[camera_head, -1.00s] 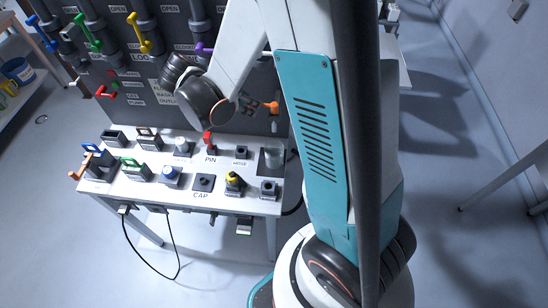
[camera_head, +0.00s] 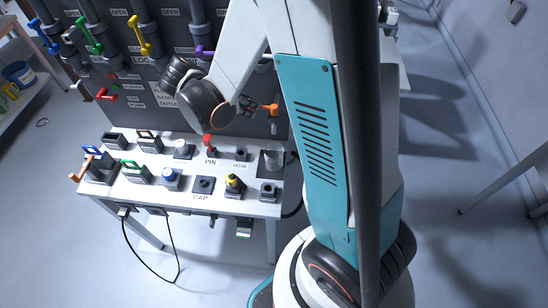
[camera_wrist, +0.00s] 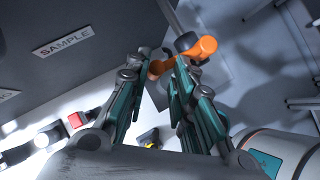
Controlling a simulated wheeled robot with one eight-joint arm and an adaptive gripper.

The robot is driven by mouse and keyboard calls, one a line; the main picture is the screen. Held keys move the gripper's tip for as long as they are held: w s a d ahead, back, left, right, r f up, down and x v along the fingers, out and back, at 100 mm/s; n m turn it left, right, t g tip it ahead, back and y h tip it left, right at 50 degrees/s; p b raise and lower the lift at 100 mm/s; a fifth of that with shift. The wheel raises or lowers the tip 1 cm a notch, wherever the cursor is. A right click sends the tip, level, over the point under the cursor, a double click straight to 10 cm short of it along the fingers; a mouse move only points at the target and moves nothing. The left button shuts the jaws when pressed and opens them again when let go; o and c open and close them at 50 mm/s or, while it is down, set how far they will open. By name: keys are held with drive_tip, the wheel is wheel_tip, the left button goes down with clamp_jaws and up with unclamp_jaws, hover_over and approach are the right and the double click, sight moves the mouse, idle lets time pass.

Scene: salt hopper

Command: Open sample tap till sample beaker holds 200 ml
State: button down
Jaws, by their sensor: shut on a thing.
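The sample tap's orange handle (camera_wrist: 198,48) shows in the wrist view near the "SAMPLE" label (camera_wrist: 63,40). My gripper (camera_wrist: 162,66) is shut on the lever end of this handle. In the head view the handle (camera_head: 270,109) stands out from the dark panel, with my gripper (camera_head: 248,104) at its left, partly hidden by my wrist.
The white table (camera_head: 232,207) carries several fixtures, among them a red pin (camera_head: 208,141), a blue-topped piece (camera_head: 169,175) and a yellow-topped piece (camera_head: 234,181). Coloured valve handles, such as the yellow one (camera_head: 139,35), line the panel above. Open floor lies right of my base.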

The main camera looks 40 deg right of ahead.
drive_tip(key=shift+w, duration=0.15)
drive_tip(key=shift+s+a+f+n+t+y+b, duration=0.15)
drive_tip(key=shift+s+a+n+t+b, duration=0.1)
drive_tip(key=shift+s+n+t, duration=0.4)
drive_tip(key=shift+s+a+n+t+y+b, duration=0.2)
drive_tip(key=shift+n+t, duration=0.25)
drive_tip(key=shift+n, duration=0.4)
drive_tip(key=shift+s, duration=0.1)
drive_tip(key=shift+s+a+n+t+y, duration=0.25)
drive_tip(key=shift+s+n+t+y, duration=0.2)
drive_tip(key=shift+s+n+t, duration=0.8)
drive_tip(key=shift+w+n+g, duration=0.15)
drive_tip(key=shift+n+g, duration=0.1)
drive_tip(key=shift+g, duration=0.1)
drive_tip(key=shift+s+n+t+y, duration=0.7)
drive_tip(key=shift+s+n, duration=0.4)
drive_tip(key=shift+n, duration=0.4)
